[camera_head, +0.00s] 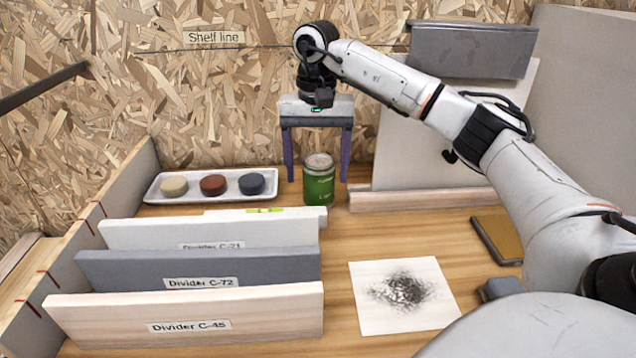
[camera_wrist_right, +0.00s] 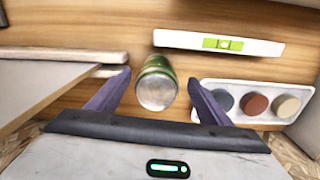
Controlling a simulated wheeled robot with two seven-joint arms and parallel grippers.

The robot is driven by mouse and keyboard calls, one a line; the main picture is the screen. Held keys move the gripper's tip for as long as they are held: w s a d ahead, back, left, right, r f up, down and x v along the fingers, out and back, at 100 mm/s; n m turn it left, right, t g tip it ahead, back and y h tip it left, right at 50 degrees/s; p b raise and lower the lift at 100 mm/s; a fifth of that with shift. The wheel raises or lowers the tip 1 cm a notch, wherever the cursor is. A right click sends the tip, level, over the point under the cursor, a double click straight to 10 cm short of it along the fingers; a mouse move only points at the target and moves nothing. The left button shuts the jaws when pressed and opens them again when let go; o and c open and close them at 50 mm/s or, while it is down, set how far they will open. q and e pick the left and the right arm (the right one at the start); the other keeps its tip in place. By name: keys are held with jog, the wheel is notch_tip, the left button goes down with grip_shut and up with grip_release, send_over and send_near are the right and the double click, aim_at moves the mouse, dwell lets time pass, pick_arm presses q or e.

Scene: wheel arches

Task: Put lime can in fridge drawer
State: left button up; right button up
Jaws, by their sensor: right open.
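A green lime can (camera_head: 319,182) with a pale metal lid stands upright on the wooden surface, behind the dividers. My right gripper (camera_head: 317,172) points down over it, its two purple fingers open wide with the can between or just in front of them. In the right wrist view the can (camera_wrist_right: 156,84) sits between the open fingers (camera_wrist_right: 157,88), touching neither that I can see. My left gripper is not in view. No fridge drawer can be made out for sure; a compartment with upright dividers fills the left front.
Three labelled dividers (camera_head: 185,313) stand at the left front. A white tray (camera_head: 155,193) with three round pucks is left of the can. A small spirit level (camera_head: 262,211) lies near the rear divider. A speckled square sheet (camera_head: 362,318) lies right of the dividers; a pale board stands behind.

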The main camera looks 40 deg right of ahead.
jog(key=f, duration=0.4)
jog(key=shift+d+f, duration=0.2)
jog(key=shift+d, duration=0.15)
jog(key=shift+r, duration=0.1)
jog(key=c, duration=1.6)
